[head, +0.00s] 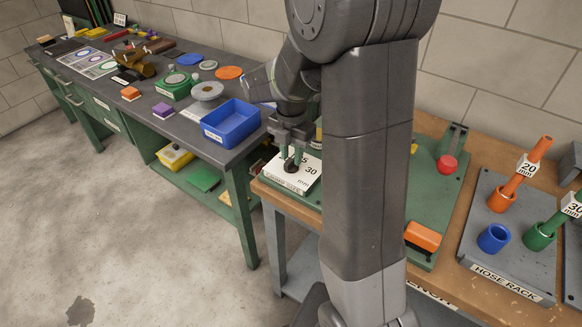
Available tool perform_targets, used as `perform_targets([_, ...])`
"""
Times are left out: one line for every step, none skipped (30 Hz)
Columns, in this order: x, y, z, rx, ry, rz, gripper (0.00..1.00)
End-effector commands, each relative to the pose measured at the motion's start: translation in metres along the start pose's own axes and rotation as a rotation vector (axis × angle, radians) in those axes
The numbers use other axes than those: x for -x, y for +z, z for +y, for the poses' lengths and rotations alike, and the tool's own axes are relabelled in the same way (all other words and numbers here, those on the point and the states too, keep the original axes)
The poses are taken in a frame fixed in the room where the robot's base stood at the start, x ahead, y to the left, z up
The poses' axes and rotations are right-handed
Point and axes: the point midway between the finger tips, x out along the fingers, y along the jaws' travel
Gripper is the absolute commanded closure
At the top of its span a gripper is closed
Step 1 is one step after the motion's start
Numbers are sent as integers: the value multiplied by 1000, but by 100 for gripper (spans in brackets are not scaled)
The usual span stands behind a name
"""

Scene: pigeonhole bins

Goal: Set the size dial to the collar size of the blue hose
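The size dial (291,167) is a dark knob on a white plate (276,178) marked in mm. A "30" and part of another number ending in 5 can be read; the pointer's setting cannot. My gripper (292,156) points down at the knob, with its two fingers apart on either side of it. I cannot tell if they press on it. On the hose rack (480,262), a short blue cylinder with an open top (494,238) stands with no size tag visible. An orange hose (524,170) has a "20 mm" tag; a green hose (543,234) has a "30 mm" tag.
My arm hides the bench's middle. A blue bin (231,124) stands on the cluttered table at left.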

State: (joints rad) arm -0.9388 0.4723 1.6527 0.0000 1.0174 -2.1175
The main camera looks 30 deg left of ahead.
Motion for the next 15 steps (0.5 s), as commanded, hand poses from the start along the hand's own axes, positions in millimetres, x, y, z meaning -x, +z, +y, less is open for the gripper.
perform_targets([0, 0, 0, 0, 0, 0, 73])
perform_targets([0, 0, 0, 0, 0, 0, 73])
perform_targets([1, 0, 0, 0, 0, 0, 73])
perform_targets([1, 0, 0, 0, 0, 0, 73])
perform_targets([1, 0, 0, 0, 0, 0, 73])
perform_targets([1, 0, 0, 0, 0, 0, 73])
perform_targets([1, 0, 0, 0, 0, 0, 73])
perform_targets([1, 0, 0, 0, 0, 0, 73])
perform_targets([1, 0, 0, 0, 0, 0, 73])
perform_targets([1, 0, 0, 0, 1, 0, 73])
perform_targets([1, 0, 0, 0, 1, 0, 73])
perform_targets([2, 0, 0, 0, 1, 0, 73])
perform_targets([3, 0, 0, 0, 1, 0, 73])
perform_targets([4, 0, 0, 0, 1, -1, 73])
perform_targets([6, 0, 0, 0, 1, -1, 73])
